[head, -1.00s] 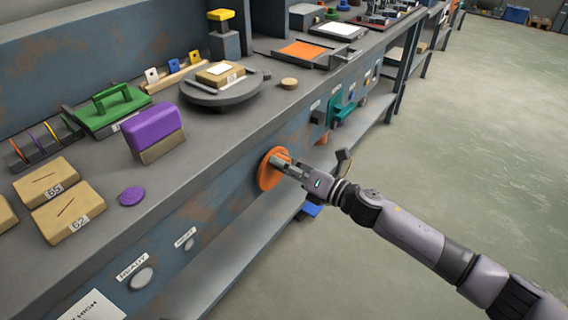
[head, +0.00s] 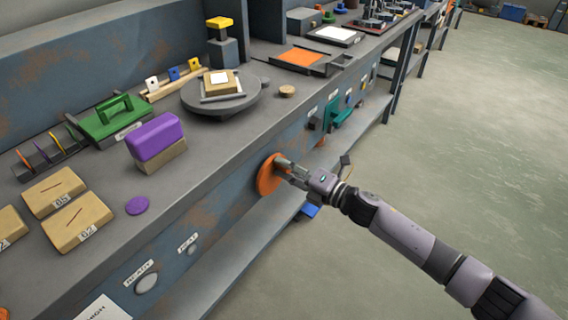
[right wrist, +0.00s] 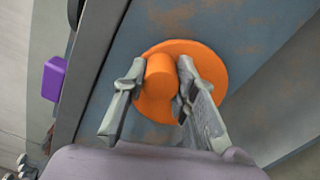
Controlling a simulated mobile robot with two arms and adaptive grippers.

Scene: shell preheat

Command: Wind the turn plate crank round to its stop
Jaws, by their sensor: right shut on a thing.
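The crank is an orange disc (head: 266,175) on the front face of the bench, with an orange peg handle (right wrist: 159,77) standing out from it. My right gripper (head: 284,167) is shut on this handle. In the right wrist view its two fingers (right wrist: 157,98) lie on either side of the peg, with the disc behind. The turn plate (head: 243,101) is a round grey plate on the bench top, up and left of the crank. A tan block (head: 221,89) with a white top patch sits on it. My left gripper is not in view.
A purple block (head: 155,137), a green-handled tool (head: 113,115) and tan boxes (head: 78,226) stand on the bench left of the plate. A teal fixture (head: 338,111) juts from the bench front beyond the crank. The floor (head: 470,160) at the right is clear.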

